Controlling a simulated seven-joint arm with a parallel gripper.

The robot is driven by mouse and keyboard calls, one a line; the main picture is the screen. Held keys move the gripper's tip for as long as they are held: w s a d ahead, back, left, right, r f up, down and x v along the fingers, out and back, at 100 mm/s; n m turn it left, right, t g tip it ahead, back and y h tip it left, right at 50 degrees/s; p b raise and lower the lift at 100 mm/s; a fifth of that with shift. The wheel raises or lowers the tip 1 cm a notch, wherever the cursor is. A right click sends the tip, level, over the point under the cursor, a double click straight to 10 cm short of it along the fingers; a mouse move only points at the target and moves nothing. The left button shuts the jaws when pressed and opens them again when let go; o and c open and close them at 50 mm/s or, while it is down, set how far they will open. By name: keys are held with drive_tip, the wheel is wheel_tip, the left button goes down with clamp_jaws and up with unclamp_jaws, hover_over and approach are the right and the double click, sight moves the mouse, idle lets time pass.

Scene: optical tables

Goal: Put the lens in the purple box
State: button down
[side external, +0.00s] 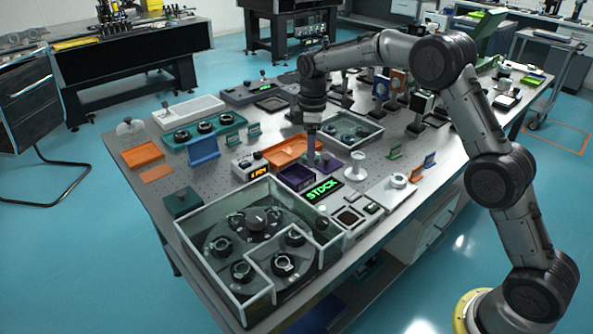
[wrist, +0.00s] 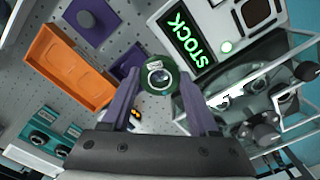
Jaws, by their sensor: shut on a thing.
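The lens (wrist: 160,78) is a round glass in a dark ring with a dark green mount and a small label. It sits between the purple fingertips of my gripper (wrist: 160,84) in the wrist view, and the gripper is shut on it. In the side view my gripper (side external: 311,158) points down over the purple box area, and the lens cannot be made out there. The purple box (side external: 296,179) is a shallow open tray beside the orange tray. In the wrist view the purple box (wrist: 125,64) appears just left of the lens, partly hidden by it and a finger.
An orange tray (side external: 283,151) adjoins the purple box. A purple lid with a knob (wrist: 97,20) lies beyond. A lit STOCK sign (side external: 322,190) stands close on the near side. A glass-walled carousel (side external: 222,283) with several lenses stands at the front left.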

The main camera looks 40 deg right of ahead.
hover_over(297, 180)
drive_tip(key=f, duration=0.6)
drive_tip(key=shift+w+f, duration=0.2)
drive_tip(key=shift+f, duration=1.5)
drive_tip(key=shift+f, duration=0.25)
drive_tip(key=shift+s+f, duration=0.1)
drive_tip(key=shift+f, duration=0.25)
drive_tip(key=shift+c, duration=2.2)
unclamp_jaws()
drive_tip(key=shift+s+f, duration=0.1)
drive_tip(key=shift+f, duration=0.1)
wheel_tip(297, 180, up, 14)
